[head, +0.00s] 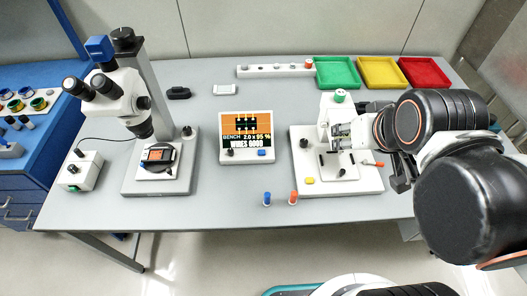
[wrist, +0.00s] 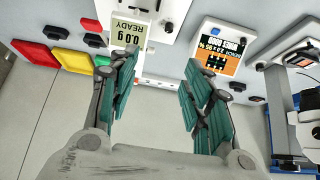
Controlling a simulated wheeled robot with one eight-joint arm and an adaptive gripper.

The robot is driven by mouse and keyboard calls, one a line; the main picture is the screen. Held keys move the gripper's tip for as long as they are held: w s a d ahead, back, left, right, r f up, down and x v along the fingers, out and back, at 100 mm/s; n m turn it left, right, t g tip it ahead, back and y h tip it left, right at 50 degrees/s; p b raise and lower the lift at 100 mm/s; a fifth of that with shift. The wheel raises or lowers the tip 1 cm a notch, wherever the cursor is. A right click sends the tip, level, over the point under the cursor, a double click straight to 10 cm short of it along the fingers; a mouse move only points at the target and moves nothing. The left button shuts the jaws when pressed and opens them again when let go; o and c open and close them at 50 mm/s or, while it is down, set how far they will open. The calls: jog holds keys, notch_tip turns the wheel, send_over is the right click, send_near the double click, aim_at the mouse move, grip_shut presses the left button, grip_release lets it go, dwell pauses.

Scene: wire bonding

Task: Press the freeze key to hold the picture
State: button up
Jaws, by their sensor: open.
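The monitor (head: 246,125) stands in the middle of the bench with an orange picture and the words BENCH and WIRES. Its front edge carries a blue key (head: 262,153) and a dark knob (head: 231,152); I cannot read a label that marks the freeze key. The monitor also shows in the wrist view (wrist: 217,46), upside down. My gripper (wrist: 158,68) is open and empty in the wrist view, its fingers apart from the monitor, which lies beyond the right finger. In the head view my arm is at the right, over the white pull tester (head: 362,184), partly hiding it.
A microscope (head: 124,95) stands at the left. Green (head: 337,86), yellow (head: 381,86) and red (head: 424,86) trays lie at the back right. A blue peg (head: 267,199) and an orange peg (head: 293,198) stand near the front edge. The bench between microscope and monitor is clear.

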grip_shut()
jog(key=shift+a, duration=0.1)
dwell(1.0)
